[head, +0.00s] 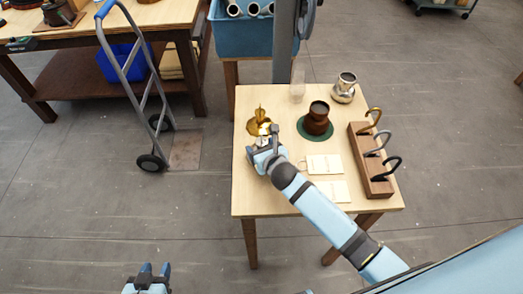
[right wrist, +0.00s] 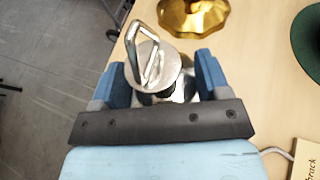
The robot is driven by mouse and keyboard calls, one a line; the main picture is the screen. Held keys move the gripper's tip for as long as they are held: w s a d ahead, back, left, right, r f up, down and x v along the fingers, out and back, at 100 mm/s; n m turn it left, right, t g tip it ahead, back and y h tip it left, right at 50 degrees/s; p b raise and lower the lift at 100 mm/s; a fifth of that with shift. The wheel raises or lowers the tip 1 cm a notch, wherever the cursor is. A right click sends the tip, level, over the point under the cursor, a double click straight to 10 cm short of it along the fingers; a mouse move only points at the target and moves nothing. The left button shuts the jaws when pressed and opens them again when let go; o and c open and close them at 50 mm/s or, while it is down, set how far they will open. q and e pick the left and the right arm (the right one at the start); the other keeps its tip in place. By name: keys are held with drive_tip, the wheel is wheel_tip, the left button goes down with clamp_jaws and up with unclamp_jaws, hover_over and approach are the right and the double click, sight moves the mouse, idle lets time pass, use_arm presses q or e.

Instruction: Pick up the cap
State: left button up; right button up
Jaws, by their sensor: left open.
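A silver round piece with an upright loop handle (right wrist: 158,68), which looks like the cap, sits between the fingers of my right gripper (right wrist: 163,80) in the right wrist view. Shiny silver metal shows beneath it. The fingers are spread on either side of it, and a gap shows beside the disc. In the head view my right gripper (head: 265,153) is at the left edge of the small table and hides most of this piece. My left gripper (head: 153,272) is open and empty, low over the floor, away from the table.
On the small table (head: 245,195) are a brass piece (head: 259,124), a brown pot (head: 316,120) on a green mat, a silver jug (head: 344,87), two cards (head: 324,164) and a wooden rack (head: 364,155) with hooks. A hand truck (head: 140,75) stands at left.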

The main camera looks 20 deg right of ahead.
drive_tip(key=shift+s, duration=0.1)
drive_tip(key=c, duration=1)
drive_tip(key=shift+f, duration=0.15)
drive_tip(key=shift+s+f, duration=0.1)
drive_tip(key=r, duration=2)
drive_tip(key=shift+w+r+p, duration=0.2)
drive_tip(key=shift+r+p, duration=0.05)
drive_tip(key=shift+p, duration=0.05)
